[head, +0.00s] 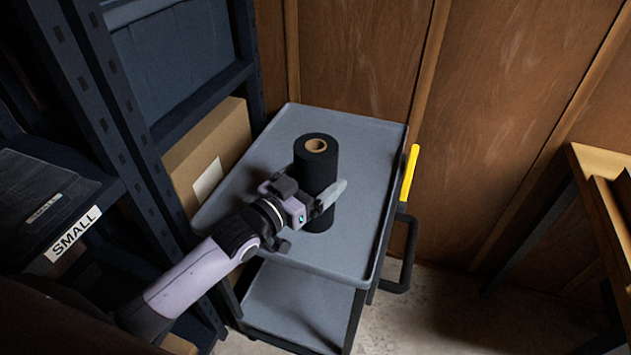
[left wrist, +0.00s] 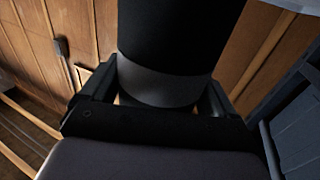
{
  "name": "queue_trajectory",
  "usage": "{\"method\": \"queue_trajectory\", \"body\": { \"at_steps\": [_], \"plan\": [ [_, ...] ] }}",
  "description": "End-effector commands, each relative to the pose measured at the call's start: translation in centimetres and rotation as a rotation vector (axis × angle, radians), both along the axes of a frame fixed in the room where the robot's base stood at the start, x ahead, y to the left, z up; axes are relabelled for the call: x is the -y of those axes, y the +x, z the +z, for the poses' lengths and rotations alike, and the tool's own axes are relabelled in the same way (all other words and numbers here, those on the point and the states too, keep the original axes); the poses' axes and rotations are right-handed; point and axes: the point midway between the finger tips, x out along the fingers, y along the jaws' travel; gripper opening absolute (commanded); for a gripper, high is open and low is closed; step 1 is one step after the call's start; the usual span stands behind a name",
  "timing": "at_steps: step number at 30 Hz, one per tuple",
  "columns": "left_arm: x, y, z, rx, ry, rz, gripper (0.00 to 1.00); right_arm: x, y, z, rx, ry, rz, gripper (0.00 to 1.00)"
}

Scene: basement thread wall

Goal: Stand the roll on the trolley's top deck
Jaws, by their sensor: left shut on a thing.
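The black roll (head: 316,168) stands upright over the trolley's grey top deck (head: 260,160), its light cardboard core showing at the top end. My left gripper (head: 320,205) is shut around the roll's lower part. In the left wrist view the roll (left wrist: 180,40) is between the two fingers of the left gripper (left wrist: 160,95). The roll's lower end is over the middle of the deck, partly hidden by the gripper, and I cannot tell whether it touches the deck. My right gripper is not in view.
The deck has a raised rim and is otherwise clear. A yellow piece (head: 410,173) and black handle (head: 402,265) are on its right. A dark shelf rack (head: 120,100) with a cardboard box (head: 215,150) and SMALL label (head: 73,234) is left. A wooden bench (head: 600,200) is right.

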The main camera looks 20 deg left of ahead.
Motion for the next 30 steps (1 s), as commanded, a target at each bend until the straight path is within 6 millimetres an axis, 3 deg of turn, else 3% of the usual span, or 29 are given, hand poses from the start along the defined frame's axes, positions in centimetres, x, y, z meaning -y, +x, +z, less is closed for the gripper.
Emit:
{"method": "queue_trajectory", "body": {
  "at_steps": [13, 14, 30],
  "plan": [
    [0.00, 0.03, -0.80, 0.005, -0.001, 0.000, 0.44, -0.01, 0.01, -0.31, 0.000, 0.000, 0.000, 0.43],
    [-0.01, 0.00, -0.86, 0.001, 0.000, 0.000, 0.99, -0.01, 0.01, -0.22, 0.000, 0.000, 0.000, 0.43],
    [-0.05, -0.01, -0.55, 0.001, 0.000, 0.000, 1.00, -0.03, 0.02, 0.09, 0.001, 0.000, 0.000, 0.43]
  ]
}}
